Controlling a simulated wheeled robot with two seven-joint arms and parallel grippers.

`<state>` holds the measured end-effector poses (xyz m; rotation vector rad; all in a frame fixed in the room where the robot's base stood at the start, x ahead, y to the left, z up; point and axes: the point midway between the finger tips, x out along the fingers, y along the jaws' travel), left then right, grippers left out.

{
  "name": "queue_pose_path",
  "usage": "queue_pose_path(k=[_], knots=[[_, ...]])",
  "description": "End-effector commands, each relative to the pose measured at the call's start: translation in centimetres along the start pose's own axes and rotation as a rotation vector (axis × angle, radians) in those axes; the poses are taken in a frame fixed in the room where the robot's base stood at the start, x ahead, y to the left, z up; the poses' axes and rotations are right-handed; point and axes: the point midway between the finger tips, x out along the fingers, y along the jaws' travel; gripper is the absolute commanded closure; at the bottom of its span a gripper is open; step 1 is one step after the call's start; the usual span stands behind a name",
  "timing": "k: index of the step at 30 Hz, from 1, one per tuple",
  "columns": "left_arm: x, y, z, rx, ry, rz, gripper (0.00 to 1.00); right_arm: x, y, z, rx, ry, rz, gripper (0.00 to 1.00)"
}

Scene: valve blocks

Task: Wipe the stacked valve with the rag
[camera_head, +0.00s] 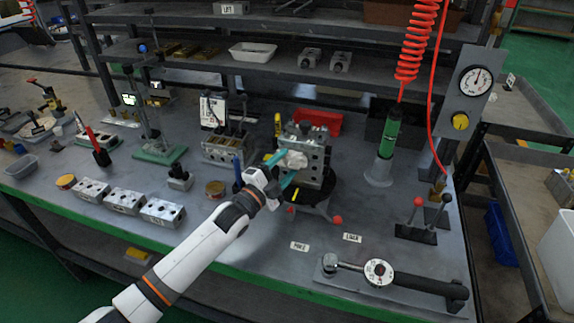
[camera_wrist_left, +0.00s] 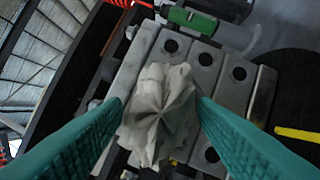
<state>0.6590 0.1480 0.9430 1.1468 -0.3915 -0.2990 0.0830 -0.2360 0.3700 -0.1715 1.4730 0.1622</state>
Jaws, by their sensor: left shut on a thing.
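The stacked valve (camera_head: 318,149) is a grey metal block stack standing upright on a round black turntable (camera_head: 316,204). It also shows in the left wrist view as blocks with round dark holes (camera_wrist_left: 205,62). My left gripper (camera_head: 283,170), with teal fingers, is shut on a crumpled pale rag (camera_head: 293,159). The rag (camera_wrist_left: 160,113) is bunched between the fingertips in the left wrist view. In the head view it is in front of the valve's left side and seems to be against it. Exact contact is hard to tell. My right gripper is not in view.
A red bin (camera_head: 318,121) stands behind the valve. A torque wrench (camera_head: 395,278) lies at the front right. Several valve blocks (camera_head: 126,201) sit at the left. The bench front has some free room.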

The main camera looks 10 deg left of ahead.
Motion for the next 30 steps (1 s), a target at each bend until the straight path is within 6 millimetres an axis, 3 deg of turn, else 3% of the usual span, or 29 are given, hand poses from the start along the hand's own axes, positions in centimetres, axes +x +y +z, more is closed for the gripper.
queue_pose_path(k=[3, 15, 30], knots=[[-1.2, 0.2, 0.8, -0.002, -0.002, -0.003, 0.65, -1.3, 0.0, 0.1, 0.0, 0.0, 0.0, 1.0], [-4.6, 0.0, 2.2, -0.002, -0.005, -0.002, 0.65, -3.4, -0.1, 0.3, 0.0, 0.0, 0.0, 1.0], [-5.7, -0.1, 2.7, -0.003, -0.005, -0.003, 0.65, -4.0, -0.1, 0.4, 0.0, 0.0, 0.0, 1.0]])
